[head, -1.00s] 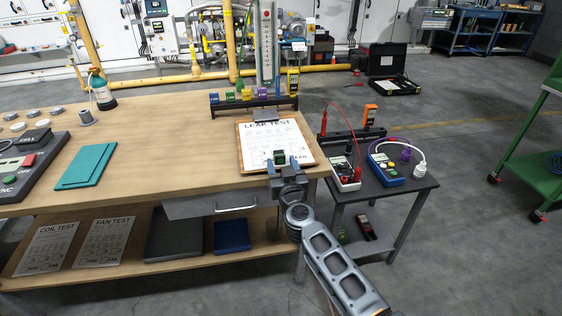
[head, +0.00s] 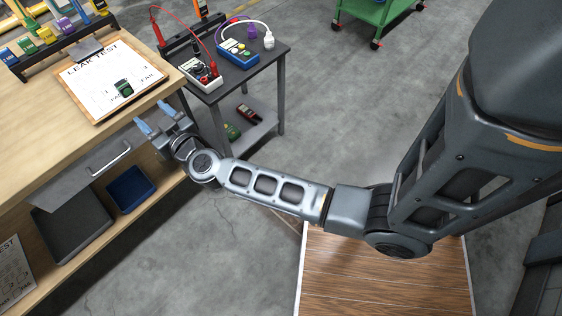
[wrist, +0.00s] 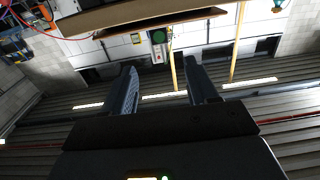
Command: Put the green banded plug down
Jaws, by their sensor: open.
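The green banded plug (head: 123,88) stands on the LEAK TEST sheet, near its lower edge between the PASS and FAIL ends. The sheet lies on a brown clipboard (head: 97,118) at the bench corner. My gripper (head: 153,117) is open and empty, off the bench's front edge and apart from the plug. In the wrist view, which is upside down, the plug (wrist: 158,36) shows beyond the spread fingers (wrist: 161,66). Its underside contact is hidden in the head view.
A rack (head: 62,41) with several coloured plugs stands behind the clipboard. A small dark side table (head: 236,82) carries a white meter (head: 200,73) and a blue box (head: 238,53). A drawer handle (head: 108,158) is below my gripper.

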